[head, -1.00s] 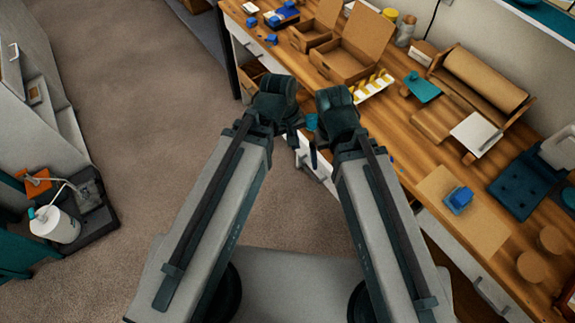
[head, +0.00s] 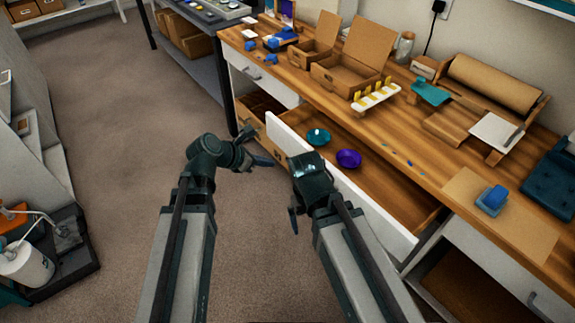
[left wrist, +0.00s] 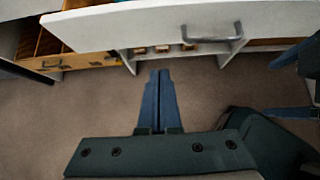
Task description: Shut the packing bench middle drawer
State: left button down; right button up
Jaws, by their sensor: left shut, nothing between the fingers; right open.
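The packing bench (head: 440,165) runs along the right with a wooden top. Its middle drawer (head: 385,185) stands pulled out, with a teal bowl (head: 318,137) and a purple bowl (head: 348,159) inside. The drawer's white front also fills the top of the left wrist view (left wrist: 130,30), with a grey handle (left wrist: 212,36). My left gripper (head: 264,162) is shut and empty, in front of the drawer front's far end; its fingers show together (left wrist: 158,88). My right gripper (head: 293,217) is open outside the drawer front, partly hidden by its own wrist in the head view.
Open cardboard boxes (head: 350,70), a yellow-and-white rack (head: 376,96) and a paper roll (head: 492,82) stand on the bench. An open lower wooden drawer (head: 262,105) is at the far end. Carpet (head: 110,130) is clear to the left.

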pick_arm(q)
jog(key=w+d+r+b+x, duration=0.1)
jog(key=b+x, duration=0.5)
jog(key=x, duration=0.6)
jog(key=shift+w+d+r, duration=0.25)
jog(key=shift+d, duration=0.25)
send_over(334, 149)
jog(key=shift+s+a, duration=0.25)
jog(key=shift+a, duration=0.1)
jog(key=shift+w+d, duration=0.15)
jog(key=shift+d, duration=0.05)
jog(key=shift+w+r, duration=0.1)
